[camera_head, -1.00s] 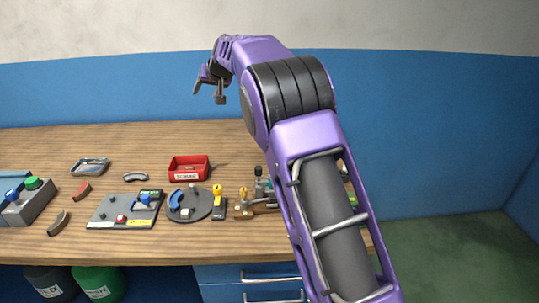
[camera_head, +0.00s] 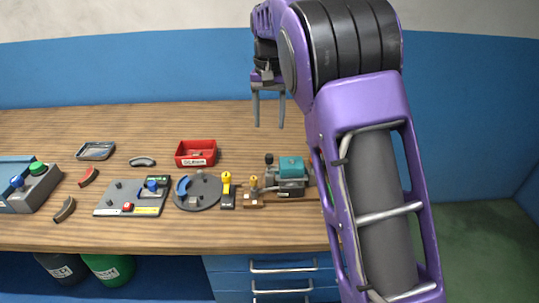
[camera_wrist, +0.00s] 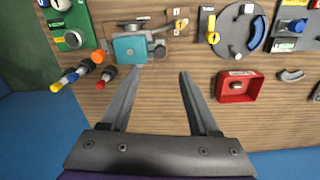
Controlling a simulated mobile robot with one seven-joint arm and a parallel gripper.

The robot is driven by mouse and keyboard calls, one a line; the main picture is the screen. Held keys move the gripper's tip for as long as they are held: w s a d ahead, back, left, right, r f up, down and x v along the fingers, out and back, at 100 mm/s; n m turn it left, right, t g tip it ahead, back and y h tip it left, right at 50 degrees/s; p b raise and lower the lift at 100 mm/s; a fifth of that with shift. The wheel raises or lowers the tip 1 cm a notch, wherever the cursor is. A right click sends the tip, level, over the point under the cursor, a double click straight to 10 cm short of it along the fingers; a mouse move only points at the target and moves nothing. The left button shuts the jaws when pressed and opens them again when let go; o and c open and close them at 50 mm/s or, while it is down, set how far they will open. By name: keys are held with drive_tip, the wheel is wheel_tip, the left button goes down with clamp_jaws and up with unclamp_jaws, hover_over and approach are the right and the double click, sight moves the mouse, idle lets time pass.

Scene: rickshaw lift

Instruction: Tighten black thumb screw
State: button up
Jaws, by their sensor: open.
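A black-knobbed screw (camera_head: 269,159) stands at the left of a fixture holding a teal block (camera_head: 291,167), near the right part of the bench. In the wrist view the dark knob (camera_wrist: 160,50) shows beside the teal block (camera_wrist: 130,48). I cannot tell for certain that this knob is the thumb screw, as another dark round part sits on the fixture. My gripper (camera_head: 269,122) is open and empty, fingers pointing down, above and behind the fixture. In the wrist view my gripper (camera_wrist: 161,76) has its fingers apart, with bare wood between them.
A red bin (camera_head: 196,153) stands left of the fixture. A grey round plate (camera_head: 198,192) with a yellow-handled part (camera_head: 227,190) and a switch panel (camera_head: 133,197) lie further left. In the wrist view, several coloured handles (camera_wrist: 85,72) stand beside the fixture.

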sight(269, 156)
wheel_tip(269, 156, down, 11)
drive_tip(key=shift+f+b, duration=0.1)
drive_tip(key=shift+b, duration=0.55)
clamp_jaws()
